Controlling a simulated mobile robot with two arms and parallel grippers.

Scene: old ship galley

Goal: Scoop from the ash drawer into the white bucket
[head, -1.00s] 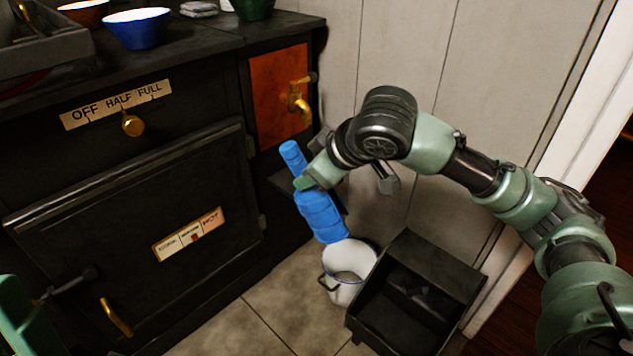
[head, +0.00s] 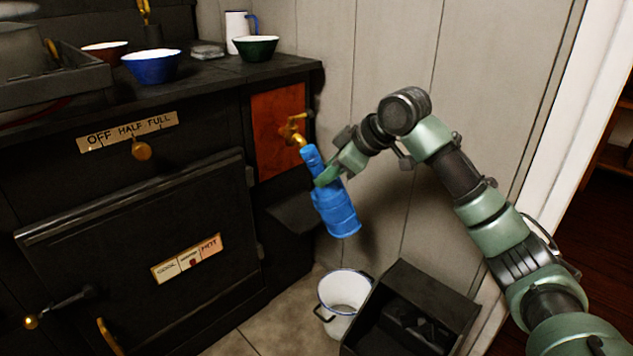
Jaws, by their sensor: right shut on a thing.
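My right gripper (head: 328,174) is shut on the handle of a blue scoop (head: 337,210). The scoop hangs tilted, handle up and wide end down, in front of the stove's right side. I cannot see whether it holds anything. The white bucket (head: 337,318), with a dark rim and handle, stands on the floor below the scoop, apart from it. The black ash drawer (head: 437,285) is on the floor just right of the bucket, with dark lumps inside. My left gripper is out of view.
The black stove (head: 130,220) fills the left, with an orange panel and a brass tap (head: 295,130) close to the scoop's handle. Blue (head: 150,68) and green (head: 258,48) bowls stand on top. A panelled wall is behind. Tiled floor is free left of the bucket.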

